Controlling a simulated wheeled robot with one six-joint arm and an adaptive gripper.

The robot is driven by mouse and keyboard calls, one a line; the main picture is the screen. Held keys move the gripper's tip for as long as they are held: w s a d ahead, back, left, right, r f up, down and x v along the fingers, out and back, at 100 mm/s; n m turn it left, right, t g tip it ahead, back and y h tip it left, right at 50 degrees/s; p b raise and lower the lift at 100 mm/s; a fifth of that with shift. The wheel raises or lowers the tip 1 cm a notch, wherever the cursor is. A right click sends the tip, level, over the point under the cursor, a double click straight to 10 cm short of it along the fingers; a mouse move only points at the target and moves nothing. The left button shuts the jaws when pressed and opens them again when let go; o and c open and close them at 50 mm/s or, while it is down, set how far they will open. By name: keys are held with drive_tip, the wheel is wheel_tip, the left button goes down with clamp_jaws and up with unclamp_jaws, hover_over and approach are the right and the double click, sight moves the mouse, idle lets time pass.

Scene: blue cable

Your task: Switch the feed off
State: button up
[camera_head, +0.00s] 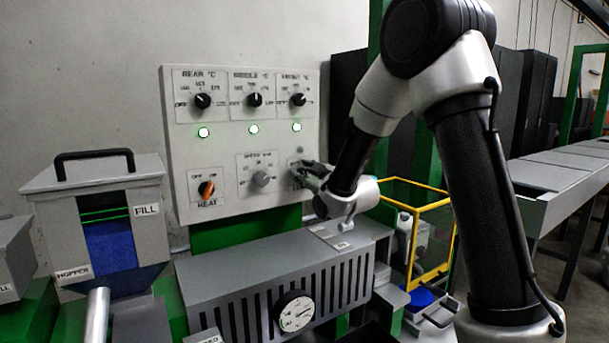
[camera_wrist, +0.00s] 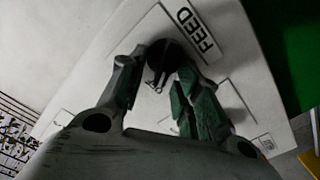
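The feed knob (camera_wrist: 163,62) is black and round, with a lighter pointer mark, beside the FEED label (camera_wrist: 195,28) in the wrist view. My gripper (camera_wrist: 158,72) has one fingertip on each side of the knob. The fingers are partly spread, about the knob's width apart; I cannot tell if they touch it. In the head view my gripper (camera_head: 306,170) is at the lower right of the grey control panel (camera_head: 228,142) and mostly hides the feed knob there. A small lamp (camera_head: 300,150) just above it looks unlit.
The panel also has three black temperature knobs over three lit white lamps, an orange heat knob (camera_head: 206,189) and a grey centre knob (camera_head: 262,179). A vented grey housing with a dial gauge (camera_head: 296,312) lies below. The hopper (camera_head: 100,225) is left; a yellow-framed guard (camera_head: 430,235) is right.

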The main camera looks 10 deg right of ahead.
sight(298, 138)
wheel_tip(298, 138, up, 10)
drive_tip(key=shift+f, duration=0.1)
idle(0.4)
